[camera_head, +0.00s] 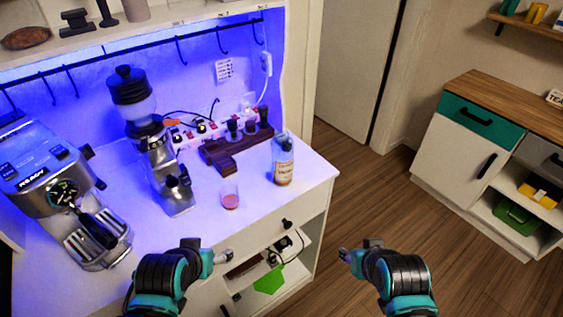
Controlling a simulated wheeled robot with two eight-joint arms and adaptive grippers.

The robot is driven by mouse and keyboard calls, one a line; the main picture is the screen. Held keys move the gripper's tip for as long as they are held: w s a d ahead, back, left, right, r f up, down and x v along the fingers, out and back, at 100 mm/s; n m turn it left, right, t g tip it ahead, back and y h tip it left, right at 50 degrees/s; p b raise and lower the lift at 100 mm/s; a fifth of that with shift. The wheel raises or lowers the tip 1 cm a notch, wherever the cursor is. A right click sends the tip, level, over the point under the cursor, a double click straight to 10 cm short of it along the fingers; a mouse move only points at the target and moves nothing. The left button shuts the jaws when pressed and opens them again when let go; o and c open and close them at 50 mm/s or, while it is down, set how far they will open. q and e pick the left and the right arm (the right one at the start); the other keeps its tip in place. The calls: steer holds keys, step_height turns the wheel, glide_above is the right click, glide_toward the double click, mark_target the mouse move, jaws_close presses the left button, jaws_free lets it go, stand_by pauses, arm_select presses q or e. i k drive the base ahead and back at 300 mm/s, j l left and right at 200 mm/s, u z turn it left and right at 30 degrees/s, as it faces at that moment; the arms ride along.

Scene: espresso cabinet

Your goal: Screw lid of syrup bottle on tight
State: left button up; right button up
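The syrup bottle (284,165) stands upright on the white counter, near its right end. It has a pale label and amber-brown contents low down. Its top looks dark and bluish; I cannot tell at this size whether a lid sits on it or how tightly. My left gripper (222,258) is in front of the counter, below and left of the bottle, apart from it. My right gripper (345,256) is in front and to the right of the counter's corner, apart from the bottle. Neither visibly holds anything; finger opening is unclear.
A small glass with pinkish liquid (230,198) stands left of the bottle. A dark wooden tamper stand (222,158) is behind it. A coffee grinder (165,170) and espresso machine (62,195) stand further left. Open floor (400,220) separates the counter from a cabinet (455,140).

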mark_target(283, 143)
steer(key=i+l+u, duration=0.15)
steer(key=l+u, duration=0.15)
steer(key=u, duration=0.2)
steer(key=l+u, duration=0.35)
steer(key=u, duration=0.15)
steer(key=l+u, duration=0.2)
steer(key=l, duration=1.45)
steer(key=i, duration=0.05)
